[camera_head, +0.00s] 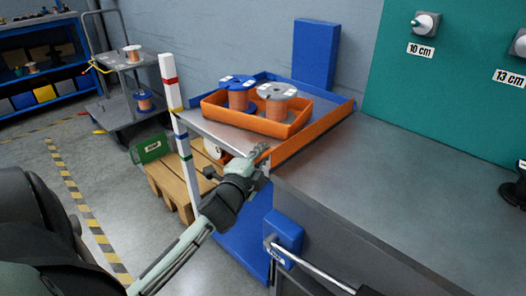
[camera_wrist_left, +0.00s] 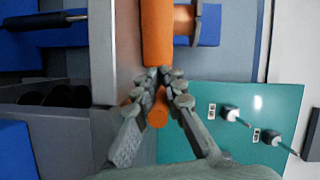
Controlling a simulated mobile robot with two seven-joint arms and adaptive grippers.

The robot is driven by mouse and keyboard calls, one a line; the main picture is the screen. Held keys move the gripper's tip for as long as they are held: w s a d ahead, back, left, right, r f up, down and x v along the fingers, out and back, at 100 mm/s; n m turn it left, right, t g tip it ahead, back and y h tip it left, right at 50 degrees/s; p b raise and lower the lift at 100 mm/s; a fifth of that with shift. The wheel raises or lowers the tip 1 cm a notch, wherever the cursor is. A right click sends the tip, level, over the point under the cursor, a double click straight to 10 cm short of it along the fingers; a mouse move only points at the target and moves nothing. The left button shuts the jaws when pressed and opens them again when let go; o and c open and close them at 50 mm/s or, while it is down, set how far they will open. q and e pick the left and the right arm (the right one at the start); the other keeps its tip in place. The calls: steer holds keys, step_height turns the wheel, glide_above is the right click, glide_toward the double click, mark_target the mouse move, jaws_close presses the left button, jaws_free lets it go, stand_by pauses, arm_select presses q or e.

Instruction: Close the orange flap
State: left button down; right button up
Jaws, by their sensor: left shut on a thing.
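The orange flap (camera_head: 312,128) is a long strip along the right edge of a blue-rimmed metal tray, beside the grey worktop. In the left wrist view it is an orange bar (camera_wrist_left: 157,32) running up from between the fingers. My left gripper (camera_head: 262,155) is at the near end of the flap. It is shut on the flap's end, and a round orange piece (camera_wrist_left: 157,109) shows between the fingers in the wrist view. The exact contact is partly hidden by the fingers. My right gripper is not in view.
An orange bin (camera_head: 212,108) with two wire spools (camera_head: 277,101) stands on the tray. The grey worktop (camera_head: 400,180) is clear nearby. A striped post (camera_head: 176,120) stands left of the tray. A blue bracket with a metal bar (camera_head: 284,238) is on the cabinet front below.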

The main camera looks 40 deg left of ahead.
arm_select(q)
steer(key=c, duration=1.6)
jaws_free()
steer(key=shift+o, duration=0.2)
steer(key=v, duration=1.2)
steer(key=shift+f, duration=0.1)
